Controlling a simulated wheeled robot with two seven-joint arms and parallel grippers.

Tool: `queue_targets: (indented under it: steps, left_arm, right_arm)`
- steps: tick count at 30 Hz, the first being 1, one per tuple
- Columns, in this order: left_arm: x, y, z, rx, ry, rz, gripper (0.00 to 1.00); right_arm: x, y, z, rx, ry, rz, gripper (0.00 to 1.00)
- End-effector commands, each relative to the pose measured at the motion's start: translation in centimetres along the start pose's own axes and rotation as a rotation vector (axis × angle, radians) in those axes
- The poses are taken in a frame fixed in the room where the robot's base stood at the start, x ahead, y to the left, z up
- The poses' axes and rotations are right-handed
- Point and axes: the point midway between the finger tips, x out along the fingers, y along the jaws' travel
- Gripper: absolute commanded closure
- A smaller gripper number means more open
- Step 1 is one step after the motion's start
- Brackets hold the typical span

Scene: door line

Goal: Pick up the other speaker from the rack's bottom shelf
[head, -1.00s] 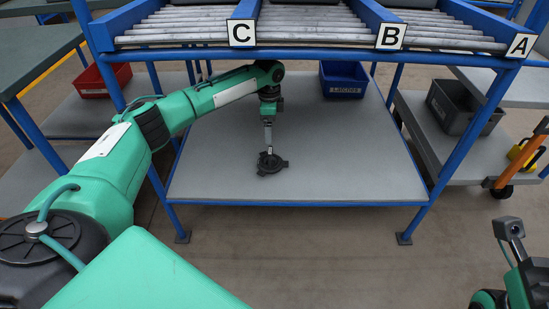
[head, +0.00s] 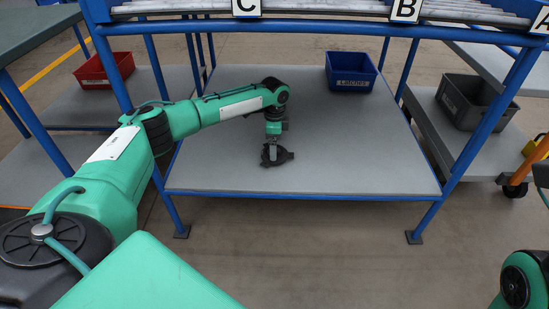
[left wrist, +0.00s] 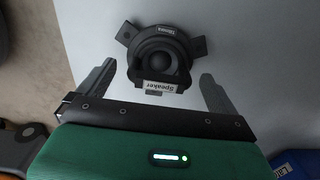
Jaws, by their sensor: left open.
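The speaker (head: 277,158) is a black round part with side tabs, lying on the rack's grey bottom shelf (head: 350,150). In the left wrist view the speaker (left wrist: 160,52) shows its cone and a white "Speaker" label, near the upper middle. My left gripper (head: 272,143) hangs down over it, reaching in from the left. In the left wrist view my left gripper (left wrist: 155,85) is open, with one finger on each side of the speaker's near edge and nothing held. I cannot tell the exact height gap. My right gripper is out of view; only part of that arm shows at lower right.
A blue bin labelled "Latches" (head: 351,73) stands at the back right of the shelf. Blue rack posts and the upper roller deck frame the opening. A red bin (head: 104,70) stands left, a grey bin (head: 470,103) right. The shelf around the speaker is clear.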

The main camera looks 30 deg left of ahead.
Motion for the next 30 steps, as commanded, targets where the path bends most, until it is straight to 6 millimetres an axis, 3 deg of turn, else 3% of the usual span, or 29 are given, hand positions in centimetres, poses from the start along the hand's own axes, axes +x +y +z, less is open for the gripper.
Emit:
queue_targets:
  steps: [3,13,14,22,30]
  left_arm:
    - [1.44,-0.03,0.02,-0.001,-0.001,0.000,0.04]
    - [1.70,-0.02,0.01,0.000,-0.001,0.000,0.04]
    - [1.69,-0.02,0.01,0.000,-0.001,0.000,0.06]
    - [1.69,-0.02,0.00,0.000,0.000,0.000,0.59]
    - [1.52,-0.04,-0.02,0.000,0.000,-0.001,0.60]
  right_arm:
    - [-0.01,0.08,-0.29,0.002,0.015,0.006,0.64]
    - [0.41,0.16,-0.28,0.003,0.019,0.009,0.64]
    - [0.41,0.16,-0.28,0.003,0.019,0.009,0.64]
    - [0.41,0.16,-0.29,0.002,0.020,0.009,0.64]
    - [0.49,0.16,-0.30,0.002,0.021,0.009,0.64]
